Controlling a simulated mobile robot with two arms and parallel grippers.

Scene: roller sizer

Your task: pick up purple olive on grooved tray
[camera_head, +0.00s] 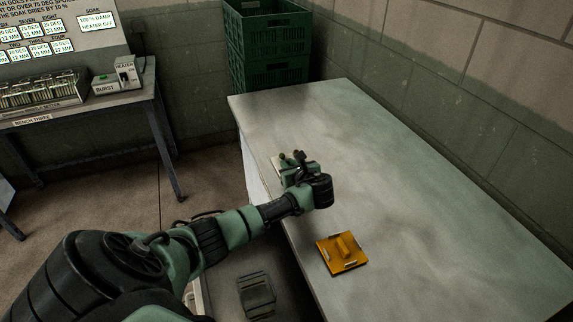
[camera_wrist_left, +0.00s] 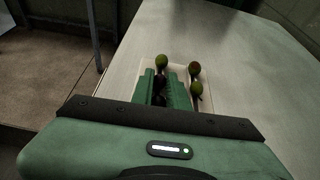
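My left gripper (camera_head: 290,162) is low over the left edge of the bench, at a small pale tray (camera_wrist_left: 207,74). In the left wrist view its two green fingers (camera_wrist_left: 161,86) reach down over the tray with a narrow gap between them. Something dark, possibly a purple olive, shows in that gap; I cannot tell if the fingers press on it. A green olive (camera_wrist_left: 162,61) is just beyond the fingertips. A reddish-green olive (camera_wrist_left: 195,68) and another green olive (camera_wrist_left: 197,88) are to the right of the fingers. The tray's grooves are not clear. My right gripper is not in view.
Green crates (camera_head: 268,45) are stacked beyond the bench. A second bench with a heater unit (camera_head: 118,77) stands at the left. Much of the bench is clear.

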